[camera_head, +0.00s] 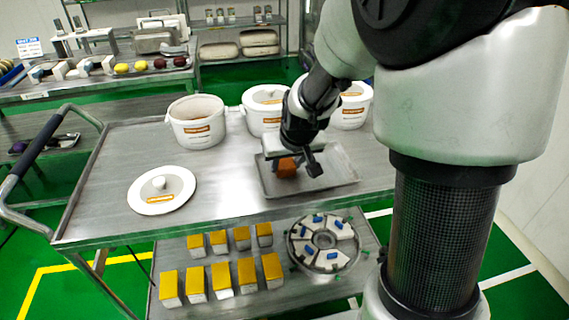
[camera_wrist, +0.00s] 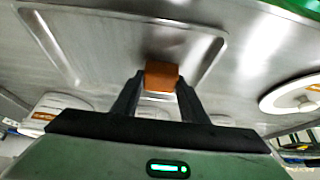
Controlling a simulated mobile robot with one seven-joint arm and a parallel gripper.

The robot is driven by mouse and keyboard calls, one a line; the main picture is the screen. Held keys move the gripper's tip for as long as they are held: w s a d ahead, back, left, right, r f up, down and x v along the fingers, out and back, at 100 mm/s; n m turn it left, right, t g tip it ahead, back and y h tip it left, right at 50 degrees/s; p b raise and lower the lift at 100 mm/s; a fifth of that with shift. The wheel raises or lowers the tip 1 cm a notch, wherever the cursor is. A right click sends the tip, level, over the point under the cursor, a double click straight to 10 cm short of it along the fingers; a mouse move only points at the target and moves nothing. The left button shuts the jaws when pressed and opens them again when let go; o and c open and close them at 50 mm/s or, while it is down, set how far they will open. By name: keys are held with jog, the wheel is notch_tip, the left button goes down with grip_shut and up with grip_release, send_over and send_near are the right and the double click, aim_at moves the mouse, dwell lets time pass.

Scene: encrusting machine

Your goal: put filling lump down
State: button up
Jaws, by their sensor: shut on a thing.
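The filling lump (camera_head: 287,168) is a small orange-brown block. It is between the fingers of my gripper (camera_head: 300,170), over the left part of a shallow metal tray (camera_head: 342,172). In the wrist view the lump (camera_wrist: 161,75) sits between the two dark fingertips of my gripper (camera_wrist: 160,88), which are shut on it. The tray (camera_wrist: 205,50) shows behind it there. I cannot tell whether the lump touches the tray floor.
The tray lies on a steel cart (camera_head: 230,180). White tubs, one of them (camera_head: 197,121) open, stand behind it. A white lid (camera_head: 162,190) lies at left. The lower shelf holds yellow-topped boxes (camera_head: 221,275) and a round fixture (camera_head: 324,242). Bare steel lies between lid and tray.

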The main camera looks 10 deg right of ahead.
jog(key=shift+f, duration=0.25)
jog(key=shift+f, duration=0.25)
jog(key=o, duration=1.1)
jog(key=shift+r, duration=0.1)
